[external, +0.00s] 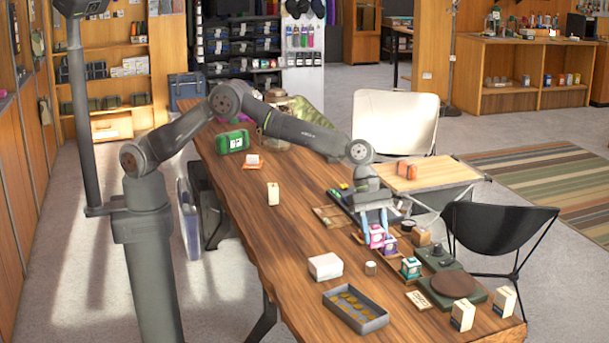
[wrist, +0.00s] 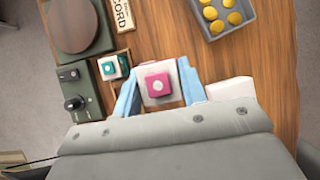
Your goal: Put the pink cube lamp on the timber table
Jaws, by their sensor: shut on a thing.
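The pink cube lamp (external: 377,237) is white with pink faces. In the external view it sits between my gripper's blue fingers, over the right side of the long wooden table (external: 290,222). My gripper (wrist: 160,88) points down and is shut on the lamp; the wrist view shows a finger on each side of the lamp (wrist: 158,83) and its pink top with a pale dot. Whether its underside touches anything is hidden. A smaller wood-topped table (external: 432,180) stands behind the long one. I cannot tell which is meant by the timber table.
A purple-and-white cube (external: 390,244) is close beside the lamp. A teal cube (external: 410,267), a turntable (external: 453,284), a white box (external: 325,266) and a grey tray (external: 373,324) stand nearer the front. An orange item (external: 406,170) lies on the smaller table, whose right part is bare.

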